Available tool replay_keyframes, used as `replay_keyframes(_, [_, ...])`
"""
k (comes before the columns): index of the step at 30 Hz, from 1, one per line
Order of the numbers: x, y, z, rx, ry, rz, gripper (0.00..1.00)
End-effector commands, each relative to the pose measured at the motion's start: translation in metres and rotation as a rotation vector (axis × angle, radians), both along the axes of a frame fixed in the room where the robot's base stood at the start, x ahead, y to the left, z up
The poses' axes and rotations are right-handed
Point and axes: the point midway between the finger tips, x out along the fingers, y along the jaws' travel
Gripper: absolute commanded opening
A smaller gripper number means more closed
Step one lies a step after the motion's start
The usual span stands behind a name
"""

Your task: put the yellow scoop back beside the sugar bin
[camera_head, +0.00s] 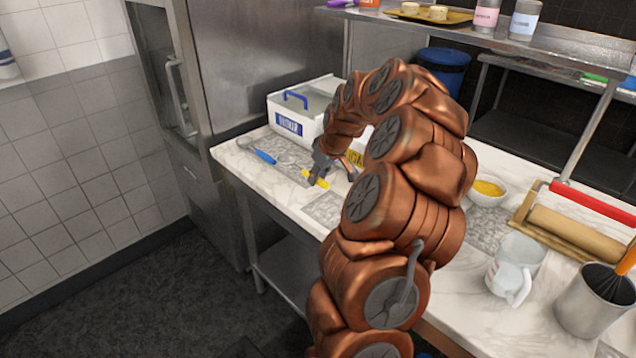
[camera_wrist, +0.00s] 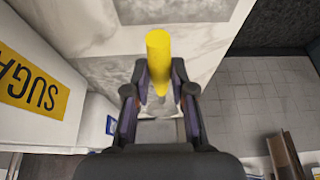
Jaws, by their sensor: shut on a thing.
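The yellow scoop (camera_head: 321,180) shows in the head view as a short yellow handle at my gripper. In the wrist view its thick yellow handle (camera_wrist: 158,50) stands out between the two dark fingers. My gripper (camera_wrist: 159,95) is shut on that handle; in the head view the gripper (camera_head: 319,170) is over the counter's left part. The scoop's bowl is mostly hidden, and I cannot tell whether the scoop touches the counter. The sugar bin, white with a yellow label (camera_head: 356,156), is largely hidden behind my arm. Its label (camera_wrist: 32,85) shows left of the gripper in the wrist view.
A white bin with a blue label (camera_head: 289,123) stands at the back left, with a blue-handled scoop (camera_head: 263,156) in front. A grey mat (camera_head: 325,207) lies on the counter (camera_head: 285,201). A yellow-filled bowl (camera_head: 488,188), a rolling pin (camera_head: 565,228) and a jug (camera_head: 515,264) are right.

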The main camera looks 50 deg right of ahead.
Motion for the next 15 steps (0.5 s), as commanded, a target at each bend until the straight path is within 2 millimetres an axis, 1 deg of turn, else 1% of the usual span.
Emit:
replay_keyframes(5, [-0.001, -0.003, -0.007, 0.0, 0.001, 0.001, 0.0])
replay_keyframes(9, [-0.002, -0.001, -0.025, 0.004, 0.007, 0.003, 0.0])
replay_keyframes(12, [-0.001, -0.001, -0.035, 0.001, 0.003, 0.001, 0.0])
replay_keyframes(15, [0.0, -0.002, -0.037, -0.001, 0.001, 0.001, 0.0])
